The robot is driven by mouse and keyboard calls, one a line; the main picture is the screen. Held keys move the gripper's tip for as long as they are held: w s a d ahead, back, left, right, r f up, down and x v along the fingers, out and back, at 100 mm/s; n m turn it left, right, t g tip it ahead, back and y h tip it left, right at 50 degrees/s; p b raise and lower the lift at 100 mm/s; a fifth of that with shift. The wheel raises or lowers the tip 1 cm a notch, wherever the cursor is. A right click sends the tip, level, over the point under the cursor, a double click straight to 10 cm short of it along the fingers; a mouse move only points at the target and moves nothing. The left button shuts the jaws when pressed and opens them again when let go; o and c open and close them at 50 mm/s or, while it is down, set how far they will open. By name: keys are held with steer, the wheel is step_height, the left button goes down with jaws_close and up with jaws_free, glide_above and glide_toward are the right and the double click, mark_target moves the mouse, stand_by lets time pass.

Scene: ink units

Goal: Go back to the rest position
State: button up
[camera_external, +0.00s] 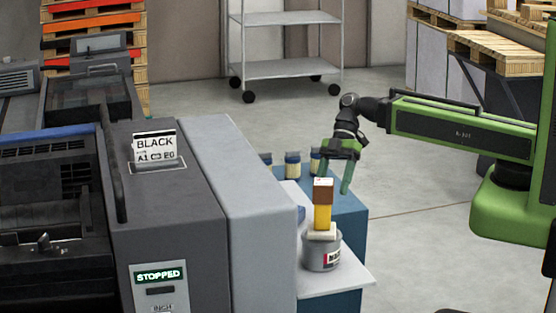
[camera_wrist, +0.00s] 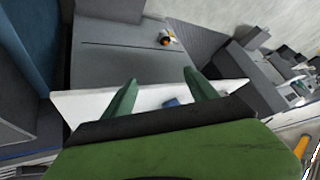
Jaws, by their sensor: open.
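My gripper (camera_external: 335,182) is open and points downward at the end of the green arm, above the blue cabinet beside the press. Its two green fingers also show in the wrist view (camera_wrist: 158,92), spread apart with nothing held between them. A brown-topped yellow tool with a pale lower part (camera_external: 322,213) stands upright in or on a grey can (camera_external: 322,252). In the external view the left finger appears close to the tool's top; I cannot tell the depth between them.
The can stands on a white shelf (camera_external: 352,279) beside the grey press (camera_external: 165,215), whose display reads STOPPED. Several small jars (camera_external: 292,165) stand behind on the blue cabinet (camera_external: 357,223). A wheeled cart (camera_external: 288,69) and pallets stand farther back, with open floor between.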

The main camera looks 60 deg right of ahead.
steer(key=d+f+m+h+b, duration=0.65)
steer(key=d+f+m, duration=0.35)
steer(key=m, duration=0.4)
step_height(320, 180, up, 15)
steer(key=m+h+p, duration=0.1)
steer(key=p, duration=1.5)
steer(key=shift+w+f+t, duration=0.2)
steer(key=shift+t, duration=0.1)
steer(key=shift+a, duration=0.1)
